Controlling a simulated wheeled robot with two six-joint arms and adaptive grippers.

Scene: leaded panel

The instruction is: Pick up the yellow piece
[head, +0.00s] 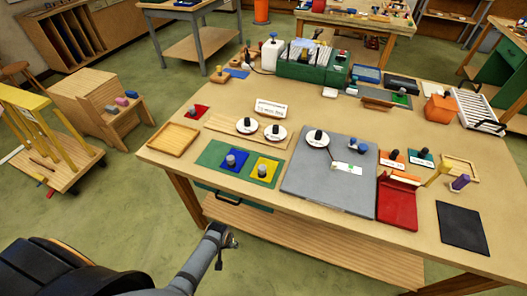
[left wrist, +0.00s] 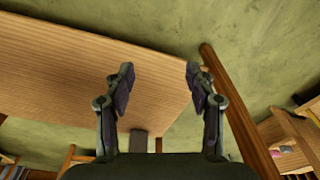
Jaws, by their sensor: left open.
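A yellow square piece (head: 271,165) with a dark grey knob lies flat on the workbench, at the right end of a row with a blue piece (head: 234,151) and a green piece (head: 209,154). My left gripper (head: 225,241) is low in front of the bench's near edge, well apart from the yellow piece. In the left wrist view my left gripper (left wrist: 159,76) is open with nothing between its fingers. That view shows a wooden board and green floor, but not the yellow piece. My right gripper shows in neither view.
The workbench (head: 150,147) holds a grey mat (head: 300,190) right of the yellow piece. A red piece (head: 398,208), a black mat (head: 462,228) and an upright yellow item (head: 438,173) are further right. A wooden tray (head: 173,137) is at the left. A lower shelf (head: 320,250) sits beneath the benchtop.

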